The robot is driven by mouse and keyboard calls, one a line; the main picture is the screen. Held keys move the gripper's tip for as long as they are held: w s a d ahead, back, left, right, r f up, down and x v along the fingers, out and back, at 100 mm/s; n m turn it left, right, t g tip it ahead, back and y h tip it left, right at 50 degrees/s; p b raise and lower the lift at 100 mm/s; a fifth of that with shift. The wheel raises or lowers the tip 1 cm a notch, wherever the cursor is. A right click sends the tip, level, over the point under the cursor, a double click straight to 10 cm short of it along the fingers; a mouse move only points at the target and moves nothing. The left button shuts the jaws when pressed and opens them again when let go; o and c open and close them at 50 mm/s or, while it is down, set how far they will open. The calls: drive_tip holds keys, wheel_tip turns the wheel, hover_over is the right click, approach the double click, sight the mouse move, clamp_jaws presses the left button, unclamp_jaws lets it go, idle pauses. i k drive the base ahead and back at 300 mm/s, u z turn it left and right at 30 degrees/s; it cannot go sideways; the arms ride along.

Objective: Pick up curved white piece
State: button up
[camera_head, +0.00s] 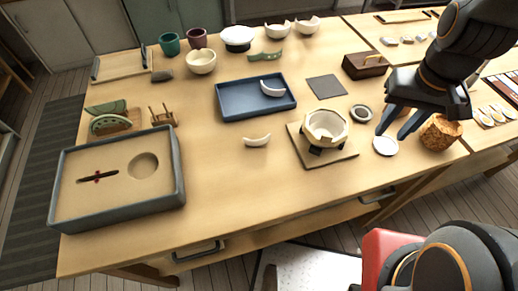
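A curved white piece (257,141) lies on the bare tabletop, left of a cream bowl with a broken-looking rim (326,126) that sits on a wooden stand. Another curved white piece (272,89) lies in the blue tray (231,109) behind it. My gripper (391,134) is at the right, pointing down, with its two dark fingers apart and nothing visible between them. It is well to the right of both pieces, near a small white disc (385,146). Whether the fingertips touch the table cannot be told.
A woven basket (441,132) and a dark ring (362,113) are near my gripper. A grey-rimmed sand tray (120,209) fills the left front. Cups and bowls (201,61) stand along the back, with a wooden box (365,65) at the back right. The front middle is clear.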

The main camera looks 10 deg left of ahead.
sight(250, 142)
drive_tip(key=k, duration=0.5)
drive_tip(key=u, duration=0.95)
drive_tip(key=i, duration=0.5)
drive_tip(key=u, duration=0.05)
